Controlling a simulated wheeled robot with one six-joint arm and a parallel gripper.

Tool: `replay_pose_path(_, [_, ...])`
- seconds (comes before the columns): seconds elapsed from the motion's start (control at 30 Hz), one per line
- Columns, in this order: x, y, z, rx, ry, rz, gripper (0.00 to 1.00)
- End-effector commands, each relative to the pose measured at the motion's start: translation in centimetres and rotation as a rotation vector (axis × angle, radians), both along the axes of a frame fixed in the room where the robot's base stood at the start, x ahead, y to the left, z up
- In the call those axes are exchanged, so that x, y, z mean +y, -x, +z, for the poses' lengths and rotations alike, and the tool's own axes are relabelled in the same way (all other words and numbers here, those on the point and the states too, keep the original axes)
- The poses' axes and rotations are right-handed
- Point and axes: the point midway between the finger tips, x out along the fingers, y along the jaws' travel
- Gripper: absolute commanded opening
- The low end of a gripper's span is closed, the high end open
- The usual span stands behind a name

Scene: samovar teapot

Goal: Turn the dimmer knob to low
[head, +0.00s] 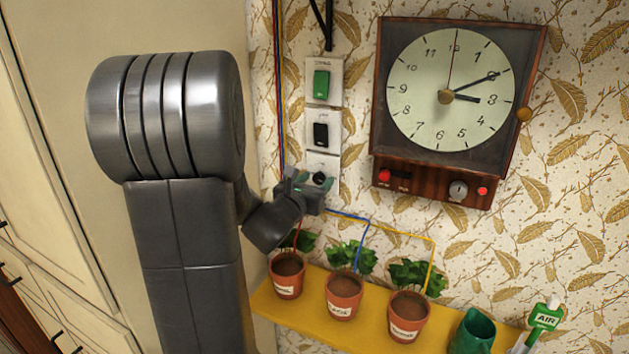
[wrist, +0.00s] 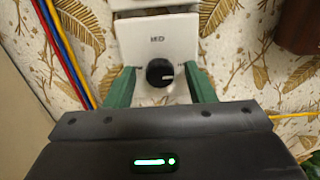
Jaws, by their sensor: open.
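The dimmer knob (wrist: 160,73) is round and black, on a white wall plate (wrist: 158,36) marked with what looks like "LED". The knob also shows in the head view (head: 319,178), at the bottom of a column of plates. My gripper (wrist: 159,80) is open, with one green finger on each side of the knob and visible gaps between. In the head view my gripper (head: 312,184) is at the plate. Small markings beside the knob are partly hidden by the fingers.
A green rocker switch (head: 321,84) and a black one (head: 321,134) sit above the knob. A clock (head: 452,90) with its own knob hangs to the right. Potted plants (head: 343,294) stand on a yellow shelf (head: 270,301) below. Coloured wires (wrist: 66,50) run left of the plate.

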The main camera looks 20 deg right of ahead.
Motion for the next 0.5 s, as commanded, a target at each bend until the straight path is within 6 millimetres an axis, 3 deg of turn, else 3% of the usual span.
replay_pose_path(0.17, [0.00, 0.00, 0.00, 0.000, 0.000, 0.000, 0.49])
replay_pose_path(0.4, [0.02, 0.01, 0.01, 0.000, 0.000, 0.000, 0.06])
replay_pose_path(0.5, [0.02, 0.01, 0.01, 0.000, 0.000, 0.000, 0.06])
